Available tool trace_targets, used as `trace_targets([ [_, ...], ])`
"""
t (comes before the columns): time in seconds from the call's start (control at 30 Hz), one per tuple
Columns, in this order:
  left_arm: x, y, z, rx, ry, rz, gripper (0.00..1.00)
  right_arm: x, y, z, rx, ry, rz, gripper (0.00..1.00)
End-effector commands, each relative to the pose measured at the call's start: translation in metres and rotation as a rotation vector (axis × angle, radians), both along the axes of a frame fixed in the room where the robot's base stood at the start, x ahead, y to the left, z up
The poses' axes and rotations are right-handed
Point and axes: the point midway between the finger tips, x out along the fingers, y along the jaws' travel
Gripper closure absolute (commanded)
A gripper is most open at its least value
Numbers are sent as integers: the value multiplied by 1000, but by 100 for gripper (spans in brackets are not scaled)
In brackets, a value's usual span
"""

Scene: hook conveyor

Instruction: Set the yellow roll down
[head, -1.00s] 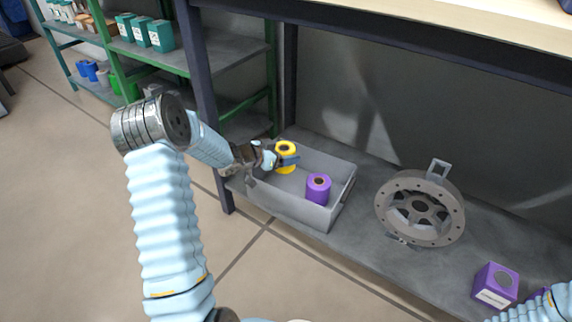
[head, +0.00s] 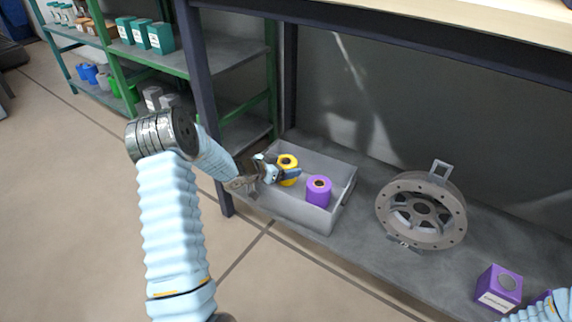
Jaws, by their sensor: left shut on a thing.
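The yellow roll (head: 287,163) is upright inside the grey bin (head: 304,217), towards its back left. My left gripper (head: 286,175) reaches over the bin's left side and is shut on the yellow roll. The fingers hide part of the roll's lower side, and I cannot tell whether its base touches the bin floor. A purple roll (head: 319,192) stands in the bin to the right of the yellow roll, apart from it. My right gripper is not in view; only a piece of my right arm shows at the lower right corner.
The bin stands on a grey low shelf (head: 375,254) under a workbench (head: 420,22). A dark post (head: 205,110) rises close behind my left forearm. A round metal wheel (head: 421,210) and a purple box (head: 498,288) are to the right. Green shelving (head: 180,58) stands at the back left.

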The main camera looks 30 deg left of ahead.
Motion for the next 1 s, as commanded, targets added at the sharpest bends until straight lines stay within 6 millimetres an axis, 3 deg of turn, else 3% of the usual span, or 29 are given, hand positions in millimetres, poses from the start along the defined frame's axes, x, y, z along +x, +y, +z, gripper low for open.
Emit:
trace_targets([
  [0.03, 0, 0, 0, 0, 0, 0, 20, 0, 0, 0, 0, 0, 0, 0],
  [0.17, 0, 0, 0, 0, 0, 0, 0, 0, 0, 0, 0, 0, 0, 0],
  [0.4, 0, 0, 1, 0, 0, 0, 0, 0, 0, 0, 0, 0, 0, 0],
  [0.53, 0, 0, 12, 1, -2, 1, 0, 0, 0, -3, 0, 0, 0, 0],
  [1.0, -87, 36, 54, 0, 0, 2, 0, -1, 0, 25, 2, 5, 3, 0],
])
